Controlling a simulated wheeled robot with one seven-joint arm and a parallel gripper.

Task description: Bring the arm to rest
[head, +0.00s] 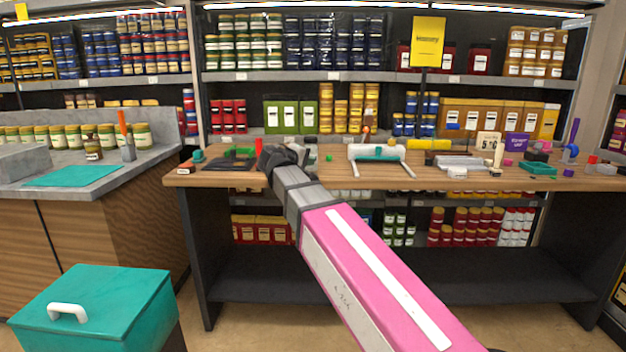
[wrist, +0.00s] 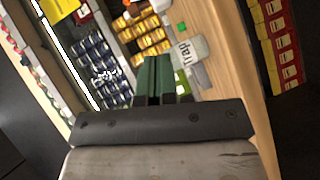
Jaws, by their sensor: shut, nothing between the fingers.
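My arm, pink and then grey, reaches from the bottom right of the head view up to the left part of the wooden table (head: 340,178). Its dark end is over the table's left part, and the fingers cannot be made out there. In the wrist view my gripper (wrist: 157,64) has its dark green fingers together, with nothing held between them. The tabletop edge (wrist: 232,60) shows tilted to the right of the fingers. A pale cylinder with lettering (wrist: 190,50) shows just right of the fingertips; I cannot tell whether it is close to them.
A white frame with a teal bar (head: 378,153) stands mid-table, and several small items lie to the right. Stocked shelves (head: 300,75) stand behind. A grey counter (head: 85,180) is at the left, with a teal lidded bin (head: 100,295) in front. Floor shows before the table.

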